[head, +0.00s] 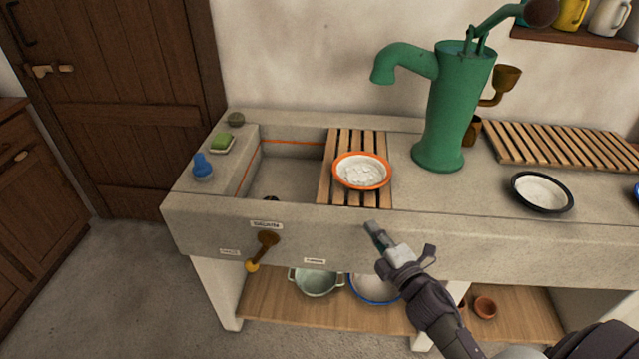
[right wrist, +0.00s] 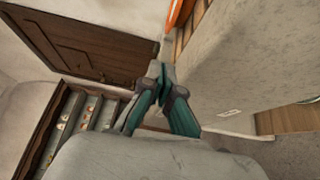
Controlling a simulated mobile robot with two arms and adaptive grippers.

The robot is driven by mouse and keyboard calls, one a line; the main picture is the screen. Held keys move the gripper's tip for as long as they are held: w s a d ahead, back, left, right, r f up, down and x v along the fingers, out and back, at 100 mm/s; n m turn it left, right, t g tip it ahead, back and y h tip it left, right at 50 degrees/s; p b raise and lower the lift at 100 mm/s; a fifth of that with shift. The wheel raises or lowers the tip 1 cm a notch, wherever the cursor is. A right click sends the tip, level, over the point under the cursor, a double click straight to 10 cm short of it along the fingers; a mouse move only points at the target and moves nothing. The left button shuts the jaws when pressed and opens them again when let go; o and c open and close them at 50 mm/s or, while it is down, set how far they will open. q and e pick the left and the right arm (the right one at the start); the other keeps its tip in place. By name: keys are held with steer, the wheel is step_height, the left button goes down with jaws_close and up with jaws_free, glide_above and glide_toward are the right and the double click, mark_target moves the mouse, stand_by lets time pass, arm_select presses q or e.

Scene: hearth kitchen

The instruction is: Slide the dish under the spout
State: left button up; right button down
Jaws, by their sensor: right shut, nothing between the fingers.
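The dish (head: 361,171), white inside with an orange rim, sits on a slatted wooden rack (head: 327,185) across the right part of the stone sink (head: 285,178). White lumps lie in the dish. The spout (head: 384,72) of the green pump (head: 452,110) hangs above and a little right of the dish, further back. My right gripper (head: 372,229) is shut and empty, in front of the sink's front edge, below and apart from the dish. In the right wrist view the closed fingers (right wrist: 157,75) show, with an orange rim at the top. My left gripper is not in view.
A black-rimmed bowl (head: 542,192) and a second slatted rack (head: 560,143) are on the counter to the right. A blue object (head: 202,167) and green soap (head: 222,141) are at the left. A lever (head: 262,251) sticks out from the sink front. Pots (head: 317,281) stand below.

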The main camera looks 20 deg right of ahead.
mark_target(366, 179)
steer(key=shift+h, duration=0.3)
steer(key=w, duration=0.3)
steer(key=w+p, duration=0.1)
steer(key=w, duration=0.6)
steer(key=shift+d, duration=0.35)
steer(key=shift+w+d, duration=0.8)
steer(key=shift+d, duration=0.15)
steer(key=shift+w+d+p, duration=0.3)
steer(key=shift+w+d, duration=0.05)
steer(key=shift+d, duration=0.05)
steer(key=shift+w+d+f, duration=0.1)
steer(key=shift+w+d, duration=0.05)
steer(key=w+d+b, duration=0.2)
steer(key=w+d, duration=0.2)
steer(key=shift+w+d, duration=0.1)
steer(key=shift+d, duration=0.1)
